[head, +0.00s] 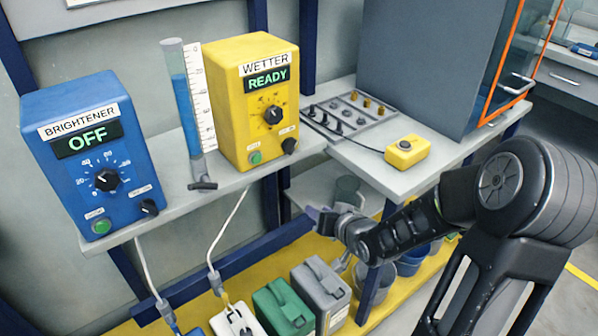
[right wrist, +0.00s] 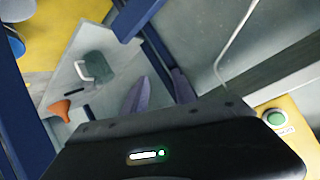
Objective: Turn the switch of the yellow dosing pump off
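The yellow dosing pump (head: 228,105), labelled WETTER, stands on the grey shelf and its display (head: 267,80) reads READY. On its front are a dial (head: 273,115), a green button (head: 255,158) and a small black switch (head: 289,146) at the lower right. My right gripper (head: 318,212) is below and to the right of the pump, apart from it. In the right wrist view its two fingers (right wrist: 160,82) stand apart with nothing between them. Part of the yellow pump (right wrist: 300,106) shows at that view's right edge; its switch is not visible there. My left gripper is not in view.
A blue pump (head: 62,105), labelled BRIGHTENER and reading OFF, stands to the left. A liquid tube (head: 184,100) is between the pumps. A yellow button box (head: 407,152) and a connector tray (head: 350,115) lie to the right. Canisters (head: 320,290) stand below the shelf.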

